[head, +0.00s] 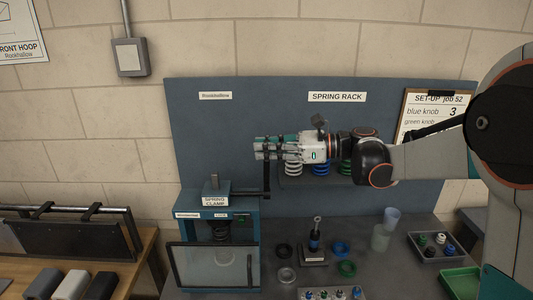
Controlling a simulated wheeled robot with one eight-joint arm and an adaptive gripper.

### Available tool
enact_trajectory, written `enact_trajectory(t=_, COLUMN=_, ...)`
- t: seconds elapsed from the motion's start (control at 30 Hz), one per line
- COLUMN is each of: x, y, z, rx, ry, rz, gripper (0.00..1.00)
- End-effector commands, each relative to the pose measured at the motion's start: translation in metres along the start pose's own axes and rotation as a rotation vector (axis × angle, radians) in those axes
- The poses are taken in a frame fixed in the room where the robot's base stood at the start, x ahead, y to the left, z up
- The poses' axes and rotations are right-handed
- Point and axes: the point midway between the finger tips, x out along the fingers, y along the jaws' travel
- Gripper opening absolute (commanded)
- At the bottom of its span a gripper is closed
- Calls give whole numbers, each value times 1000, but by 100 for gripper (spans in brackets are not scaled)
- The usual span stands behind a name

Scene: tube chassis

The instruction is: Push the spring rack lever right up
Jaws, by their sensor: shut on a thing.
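A black cranked lever (266,181) rises beside the blue box labelled SPRING CLAMP (216,198), and its lower arm runs left to that box. My gripper (264,149) reaches in from the right, in front of the blue back panel. Its fingers are shut on the upper end of the lever, and they hide the grip itself. The spring rack, under its SPRING RACK label (337,97), holds a white spring (293,169), a blue spring (321,169) and a green spring (345,167), partly hidden by my gripper and wrist.
A clear guard door (213,266) in a dark frame stands at the front of the clamp. On the bench are a small upright tool (315,240), several rings, clear cups (381,238), a grey parts tray (436,247) and a green tray (462,284). A clipboard (433,115) hangs right.

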Motion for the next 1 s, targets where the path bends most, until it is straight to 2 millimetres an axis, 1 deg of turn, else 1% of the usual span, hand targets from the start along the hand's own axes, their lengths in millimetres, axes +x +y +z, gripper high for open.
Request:
enact_trajectory(t=0.03, x=1, y=-7, z=2, rx=32, ry=4, rz=3, gripper=0)
enact_trajectory(t=0.1, x=2, y=-14, z=1, rx=75, ry=12, rz=8, gripper=0)
enact_trajectory(t=0.4, x=5, y=-32, z=-2, rx=197, ry=30, rz=25, gripper=0)
enact_trajectory(t=0.6, x=6, y=-36, z=-3, rx=225, ry=35, rz=28, gripper=0)
enact_trajectory(t=0.97, x=6, y=-37, z=-3, rx=228, ry=35, rz=26, gripper=0)
enact_trajectory(t=1.0, x=6, y=-37, z=-3, rx=228, ry=35, rz=26, gripper=20)
